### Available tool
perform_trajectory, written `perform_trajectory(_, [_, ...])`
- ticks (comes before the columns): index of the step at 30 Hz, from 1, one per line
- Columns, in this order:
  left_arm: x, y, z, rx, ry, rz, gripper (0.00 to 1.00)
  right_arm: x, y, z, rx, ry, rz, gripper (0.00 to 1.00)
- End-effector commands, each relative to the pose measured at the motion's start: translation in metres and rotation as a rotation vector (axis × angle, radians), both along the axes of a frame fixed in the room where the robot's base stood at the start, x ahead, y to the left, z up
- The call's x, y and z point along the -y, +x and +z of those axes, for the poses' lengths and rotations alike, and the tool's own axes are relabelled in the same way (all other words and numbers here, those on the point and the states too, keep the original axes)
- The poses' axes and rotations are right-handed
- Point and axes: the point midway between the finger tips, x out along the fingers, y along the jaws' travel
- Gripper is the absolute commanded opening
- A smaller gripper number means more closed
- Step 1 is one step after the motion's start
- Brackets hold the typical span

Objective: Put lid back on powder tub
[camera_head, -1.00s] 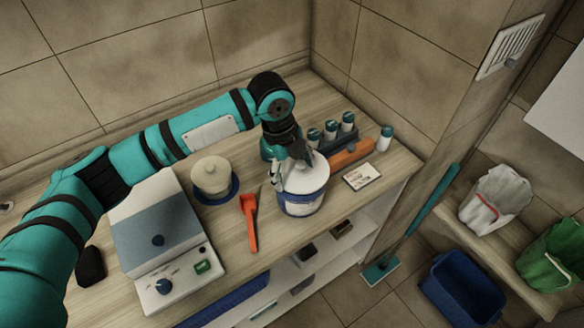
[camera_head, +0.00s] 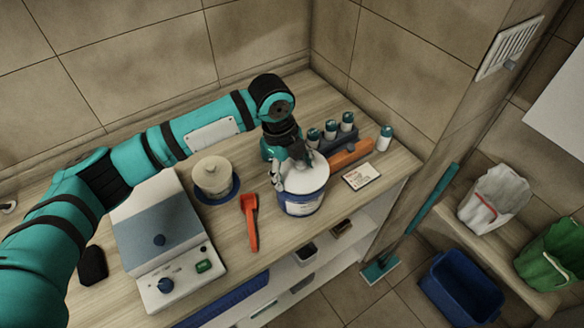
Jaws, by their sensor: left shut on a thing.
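The powder tub (camera_head: 303,207) is white with a blue label band and stands upright on the wooden counter near its front edge. A white lid (camera_head: 309,178) lies at the tub's top. My left gripper (camera_head: 284,178) reaches down from behind and is shut on the lid at its left side. The fingers hide part of the lid, and I cannot tell whether it is fully seated on the rim. My right gripper is not in view.
An orange scoop (camera_head: 250,221), a cream lidded pot (camera_head: 212,175) and a balance-like device (camera_head: 160,245) are left of the tub. Behind and right are a vial rack (camera_head: 333,138), an orange-handled tool (camera_head: 351,154), a single vial (camera_head: 385,138) and a card (camera_head: 361,176).

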Motion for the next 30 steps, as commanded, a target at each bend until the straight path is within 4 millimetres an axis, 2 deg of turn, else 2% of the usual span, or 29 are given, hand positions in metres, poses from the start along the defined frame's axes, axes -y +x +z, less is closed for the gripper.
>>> perform_trajectory(15, [0.0000, -0.0006, 0.0005, -0.001, 0.000, 0.000, 0.56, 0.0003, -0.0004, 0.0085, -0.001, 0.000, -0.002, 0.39])
perform_trajectory(30, [-0.0001, -0.0005, 0.0001, 0.000, 0.000, 0.000, 0.56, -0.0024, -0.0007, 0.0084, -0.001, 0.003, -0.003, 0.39])
